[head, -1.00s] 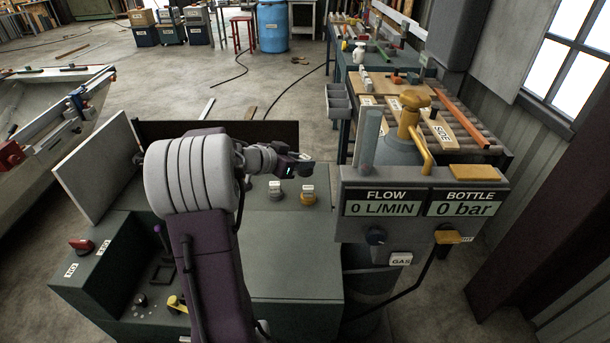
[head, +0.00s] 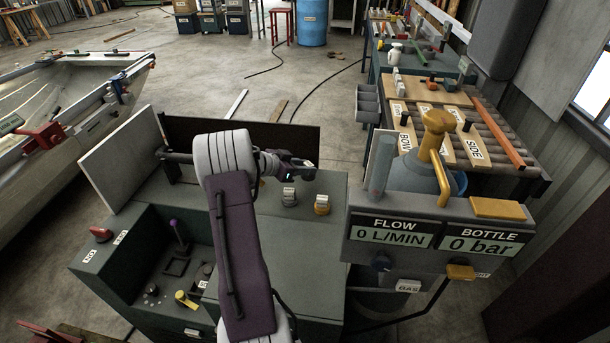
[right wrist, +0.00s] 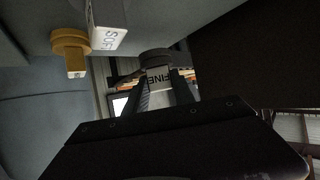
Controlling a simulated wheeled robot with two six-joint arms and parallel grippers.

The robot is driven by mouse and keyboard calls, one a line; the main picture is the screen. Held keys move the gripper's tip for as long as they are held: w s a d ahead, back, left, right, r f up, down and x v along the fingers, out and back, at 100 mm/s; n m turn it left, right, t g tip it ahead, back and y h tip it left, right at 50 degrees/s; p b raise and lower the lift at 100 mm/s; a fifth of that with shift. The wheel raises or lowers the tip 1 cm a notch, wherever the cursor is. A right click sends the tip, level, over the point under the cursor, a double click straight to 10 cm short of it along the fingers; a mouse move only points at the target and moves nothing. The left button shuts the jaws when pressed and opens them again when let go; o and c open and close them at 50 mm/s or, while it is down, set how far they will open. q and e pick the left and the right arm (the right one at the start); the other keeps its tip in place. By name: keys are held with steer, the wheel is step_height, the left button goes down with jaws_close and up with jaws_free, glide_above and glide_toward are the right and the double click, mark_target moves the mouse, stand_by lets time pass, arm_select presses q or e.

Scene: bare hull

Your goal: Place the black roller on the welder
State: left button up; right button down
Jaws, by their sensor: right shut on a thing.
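The welder (head: 310,240) is the dark green cabinet in the lower middle of the head view. A grey roller (head: 289,198) and a yellow roller (head: 322,205) stand on its top, each with a white label. The yellow roller (right wrist: 70,45) and a SOFT label (right wrist: 107,28) show at upper left there. My left gripper is out of view.
The gas panel (head: 432,235) with FLOW and BOTTLE displays and a yellow-valved bottle (head: 415,172) stand right of the welder. A grey upright panel (head: 118,165) and a dark back panel (head: 262,136) border its left and far sides. The near welder top is clear.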

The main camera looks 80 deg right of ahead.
mark_target(303, 177)
step_height(303, 177, down, 4)
steer(key=shift+d+f, duration=0.1)
steer(key=shift+f, duration=0.1)
steer(key=c, duration=1.1)
jaws_free()
steer(key=shift+o, duration=0.2)
steer(key=shift+r+p, duration=0.45)
steer(key=b+v, duration=0.1)
steer(key=v, duration=1.1)
steer(key=shift+f, duration=0.3)
